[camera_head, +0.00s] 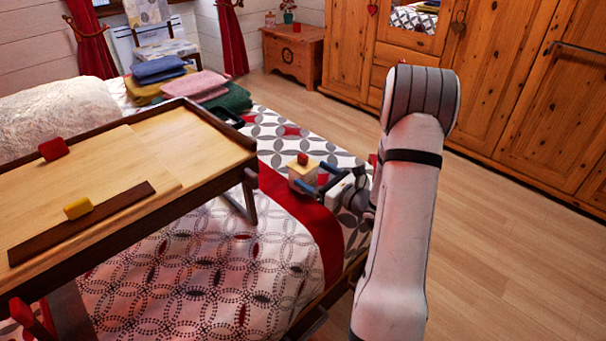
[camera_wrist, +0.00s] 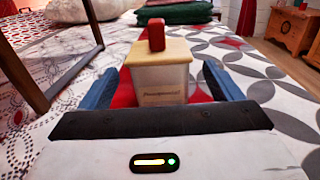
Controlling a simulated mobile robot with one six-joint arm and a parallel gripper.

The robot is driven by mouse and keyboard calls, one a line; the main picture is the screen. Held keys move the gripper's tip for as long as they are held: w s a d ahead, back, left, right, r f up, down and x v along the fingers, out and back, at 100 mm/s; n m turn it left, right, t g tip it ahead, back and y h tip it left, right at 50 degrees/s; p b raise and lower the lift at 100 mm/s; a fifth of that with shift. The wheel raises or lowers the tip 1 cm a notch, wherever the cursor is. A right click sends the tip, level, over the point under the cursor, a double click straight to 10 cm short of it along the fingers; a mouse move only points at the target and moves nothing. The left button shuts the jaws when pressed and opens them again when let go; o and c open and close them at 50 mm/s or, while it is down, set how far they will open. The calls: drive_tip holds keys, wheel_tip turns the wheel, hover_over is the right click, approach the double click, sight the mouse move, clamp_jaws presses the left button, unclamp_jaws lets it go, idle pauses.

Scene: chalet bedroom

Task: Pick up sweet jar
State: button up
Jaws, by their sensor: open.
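The sweet jar (camera_head: 302,176) is a small cream box-shaped jar with a yellowish lid and a red knob. It stands upright on the bed's red stripe, right of the tray table. In the wrist view the jar (camera_wrist: 160,82) is straight ahead, with lettering on its front. My gripper (camera_head: 313,184) reaches it from the right, low over the bed. In the wrist view my gripper (camera_wrist: 158,90) is open, with one blue finger on each side of the jar. Gaps show between the fingers and the jar. The jar's lower part is hidden behind my gripper's body.
A wooden tray table (camera_head: 215,148) stands on the bed, with a red block (camera_head: 53,149) and a yellow block (camera_head: 77,208) on it. Folded towels (camera_head: 196,85) lie behind the jar. Wardrobes (camera_head: 540,95) line the right wall. The floor (camera_head: 500,230) at right is clear.

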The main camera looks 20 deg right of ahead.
sight(298, 166)
drive_tip(key=b+x, duration=0.1)
drive_tip(key=x, duration=0.5)
drive_tip(key=shift+w+a+b, duration=0.2)
drive_tip(key=shift+w+b, duration=0.05)
drive_tip(key=shift+b, duration=0.1)
drive_tip(key=shift+c, duration=0.5)
drive_tip(key=shift+r, duration=0.1)
clamp_jaws()
